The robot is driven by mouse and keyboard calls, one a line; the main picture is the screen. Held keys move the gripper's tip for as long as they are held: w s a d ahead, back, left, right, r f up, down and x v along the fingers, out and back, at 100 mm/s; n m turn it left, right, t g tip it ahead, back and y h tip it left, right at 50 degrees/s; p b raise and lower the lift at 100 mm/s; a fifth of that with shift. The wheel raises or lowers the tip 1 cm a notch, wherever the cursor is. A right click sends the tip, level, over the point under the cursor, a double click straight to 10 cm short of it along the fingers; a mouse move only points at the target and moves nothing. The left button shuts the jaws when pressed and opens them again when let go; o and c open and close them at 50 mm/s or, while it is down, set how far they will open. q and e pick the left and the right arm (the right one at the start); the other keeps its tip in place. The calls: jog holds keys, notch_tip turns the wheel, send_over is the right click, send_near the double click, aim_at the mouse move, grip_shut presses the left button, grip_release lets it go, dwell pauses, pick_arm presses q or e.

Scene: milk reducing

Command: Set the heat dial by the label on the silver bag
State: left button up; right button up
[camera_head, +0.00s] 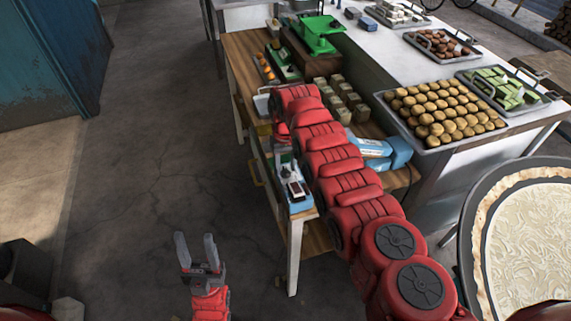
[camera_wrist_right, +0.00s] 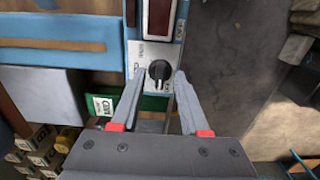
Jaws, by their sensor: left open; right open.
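The heat dial (camera_wrist_right: 159,69) is a black round knob with a pale pointer mark, on a light panel with small lettering, in the right wrist view. The panel belongs to a blue device (camera_head: 297,197) with a dark red window, at the shelf table's front. My right gripper (camera_wrist_right: 160,77) is open, its fingertips on either side of the knob; I cannot tell whether they touch it. My left gripper (camera_head: 196,248) is open and empty over the floor. I cannot pick out the silver bag or read its label in either view.
My right arm covers part of the wooden shelf table (camera_head: 240,50). Blue and white packs (camera_head: 370,147) and stacked small boxes (camera_head: 345,98) stand beside it. A tray of round brown pieces (camera_head: 440,112) is on the counter. A large pan (camera_head: 530,235) is at right.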

grip_shut()
dwell(0.4)
